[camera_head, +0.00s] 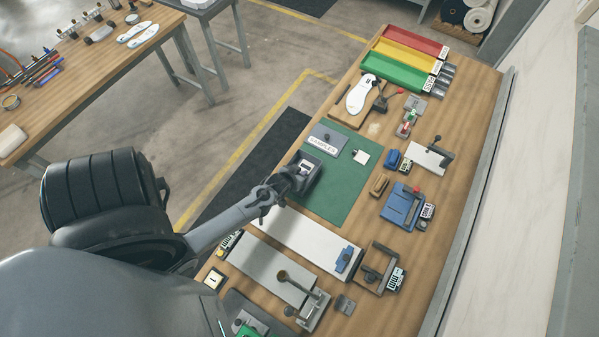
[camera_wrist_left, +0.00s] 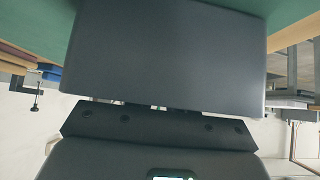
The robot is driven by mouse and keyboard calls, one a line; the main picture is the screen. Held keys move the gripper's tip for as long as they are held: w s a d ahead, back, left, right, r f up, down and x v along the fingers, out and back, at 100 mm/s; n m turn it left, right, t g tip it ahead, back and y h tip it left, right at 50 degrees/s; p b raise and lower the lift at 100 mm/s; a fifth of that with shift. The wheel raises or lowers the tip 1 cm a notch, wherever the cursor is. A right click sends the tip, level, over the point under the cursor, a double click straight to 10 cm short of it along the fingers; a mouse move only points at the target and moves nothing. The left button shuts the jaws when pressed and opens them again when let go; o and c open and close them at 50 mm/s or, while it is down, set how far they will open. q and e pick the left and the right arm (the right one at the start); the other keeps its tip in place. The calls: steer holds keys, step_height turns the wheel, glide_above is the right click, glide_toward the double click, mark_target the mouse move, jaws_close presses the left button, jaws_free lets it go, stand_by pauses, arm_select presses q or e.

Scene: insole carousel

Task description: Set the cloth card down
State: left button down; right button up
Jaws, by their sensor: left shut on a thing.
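My left gripper (camera_head: 312,169) is over the near left part of the green mat (camera_head: 337,202), low above it or at its surface; I cannot tell which. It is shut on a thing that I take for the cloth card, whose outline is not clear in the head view. In the left wrist view a broad dark grey flat panel fills the middle, in front of the black gripper body, with green above it. I cannot tell whether that panel is card or finger. My right gripper is not in view.
Long pale plates (camera_head: 300,240) lie in front. Red, yellow and green trays are at the back. The mat's near right part is clear.

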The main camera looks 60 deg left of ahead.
arm_select(q)
steer(key=shift+f, duration=0.15)
steer(key=c, duration=1)
jaws_free()
steer(key=shift+s+d+r, duration=0.1)
steer(key=shift+s+r, duration=0.05)
steer(key=shift+r, duration=0.25)
steer(key=v, duration=1.1)
steer(key=s+d+r+m+g+h, duration=0.1)
steer(key=d+r+m+g+h, duration=0.1)
steer(key=d+r+m, duration=0.2)
steer(key=s+d+r+m+g+h, duration=0.2)
steer(key=d+r+m, duration=0.2)
steer(key=d+r, duration=0.6)
steer(key=d, duration=0.4)
steer(key=shift+s+d+r+h, duration=0.2)
steer(key=shift+d+r+h, duration=0.05)
steer(key=shift+r+h, duration=0.15)
